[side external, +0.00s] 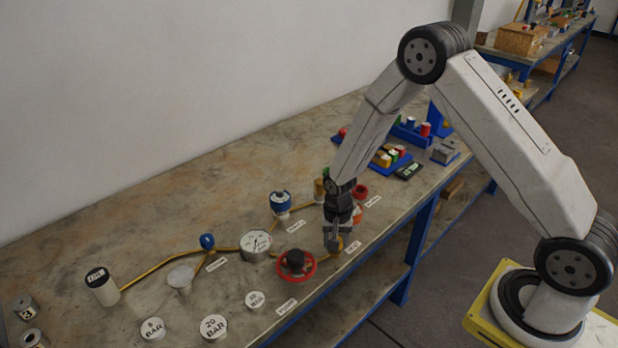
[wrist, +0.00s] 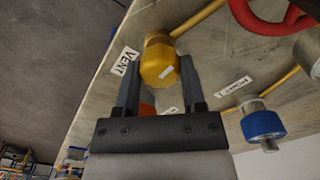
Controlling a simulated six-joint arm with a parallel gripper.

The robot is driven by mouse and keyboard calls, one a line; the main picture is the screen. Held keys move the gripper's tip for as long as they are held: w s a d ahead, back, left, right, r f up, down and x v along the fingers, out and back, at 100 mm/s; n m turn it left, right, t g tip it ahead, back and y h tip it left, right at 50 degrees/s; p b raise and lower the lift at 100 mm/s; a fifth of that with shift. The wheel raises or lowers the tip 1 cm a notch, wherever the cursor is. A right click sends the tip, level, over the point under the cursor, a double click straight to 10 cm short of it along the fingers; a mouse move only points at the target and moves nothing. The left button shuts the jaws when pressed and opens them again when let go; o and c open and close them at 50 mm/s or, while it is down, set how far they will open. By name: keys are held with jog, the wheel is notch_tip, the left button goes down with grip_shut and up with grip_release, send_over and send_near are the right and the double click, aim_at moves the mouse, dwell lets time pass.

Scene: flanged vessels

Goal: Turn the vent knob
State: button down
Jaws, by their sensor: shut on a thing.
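The vent knob (wrist: 158,66) is yellow with a small white mark on its face, and it shows between my gripper's fingers in the wrist view. A "VENT" label (wrist: 124,61) lies beside it on the bench. My gripper (wrist: 160,80) is shut on the knob, one finger on each side. In the side external view my gripper (side external: 334,244) points down at the bench's front edge and largely hides the knob. The vent label (side external: 352,247) shows just right of the fingers there.
A red handwheel (side external: 296,265) stands close left of my gripper, with a round gauge (side external: 256,244) behind it. A blue-topped valve (side external: 280,203) stands farther back. Yellow pipes (side external: 160,271) run along the bench. Loose discs (side external: 214,327) lie at the front left.

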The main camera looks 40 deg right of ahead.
jog(key=shift+c, duration=0.9)
grip_release()
jog(key=shift+r, duration=0.1)
jog(key=shift+r, duration=3.75)
